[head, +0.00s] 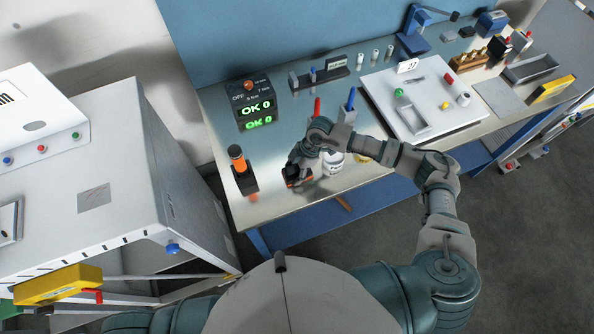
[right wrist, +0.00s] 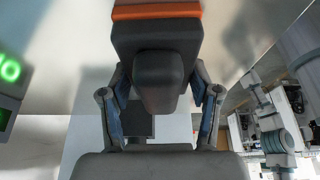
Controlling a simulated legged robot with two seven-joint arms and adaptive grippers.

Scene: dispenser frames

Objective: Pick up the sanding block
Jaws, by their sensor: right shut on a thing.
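The sanding block (head: 297,180), dark with an orange layer, is at the front left part of the metal workbench (head: 270,203). My right gripper (head: 295,168) reaches it from above and is shut on it. In the right wrist view the block (right wrist: 155,38) shows its dark body, a knob-like grip and an orange strip at the top. The two fingers of my right gripper (right wrist: 160,95) are on either side of the grip. I cannot tell whether the block touches the bench top. My left gripper is not in view.
An orange-handled tool (head: 237,153) in a dark holder stands left of the block. A white tub (head: 333,165) is close on the right, partly behind my arm. A display box reading OK 0 (head: 254,107) is behind. A white tray (head: 370,82) with small parts lies further right.

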